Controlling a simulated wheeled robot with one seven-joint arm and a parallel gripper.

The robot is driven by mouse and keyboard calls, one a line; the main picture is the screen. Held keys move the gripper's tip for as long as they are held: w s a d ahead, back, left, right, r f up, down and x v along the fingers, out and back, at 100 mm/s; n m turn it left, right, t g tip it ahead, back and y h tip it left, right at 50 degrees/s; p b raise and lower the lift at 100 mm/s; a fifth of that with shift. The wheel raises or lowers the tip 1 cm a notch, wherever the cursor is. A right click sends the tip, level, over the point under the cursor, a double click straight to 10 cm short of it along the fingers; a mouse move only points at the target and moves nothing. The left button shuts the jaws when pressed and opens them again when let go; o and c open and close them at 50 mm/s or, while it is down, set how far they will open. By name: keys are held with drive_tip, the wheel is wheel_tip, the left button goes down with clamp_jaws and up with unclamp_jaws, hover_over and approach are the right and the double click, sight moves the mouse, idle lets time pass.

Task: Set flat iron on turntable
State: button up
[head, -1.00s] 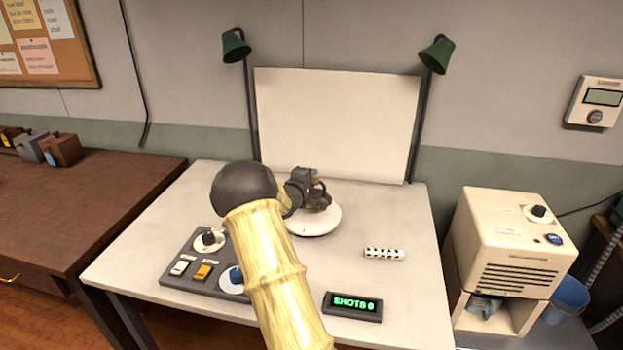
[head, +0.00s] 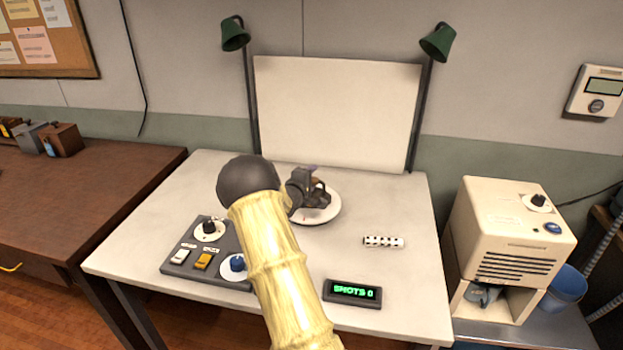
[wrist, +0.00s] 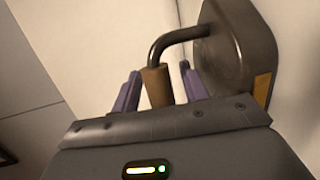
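The flat iron, dark metal with a curved arm and brown grip, shows in the wrist view (wrist: 232,50) and, small and partly hidden, in the head view (head: 321,200). It is over the white round turntable (head: 328,215) and appears to rest on it, though its underside is hidden. My gripper (wrist: 160,88) has its purple fingers on either side of the brown grip, with gaps showing beside it, so it looks open around the grip.
A control panel (head: 189,270) with knobs and switches lies left of my arm. A small perforated white bar (head: 383,241) and a "SHOTS 0" display (head: 352,293) lie to the right. A white backdrop (head: 335,115) and two green lamps stand behind. The table's right side is mostly clear.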

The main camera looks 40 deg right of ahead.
drive_tip(key=v, duration=1.2)
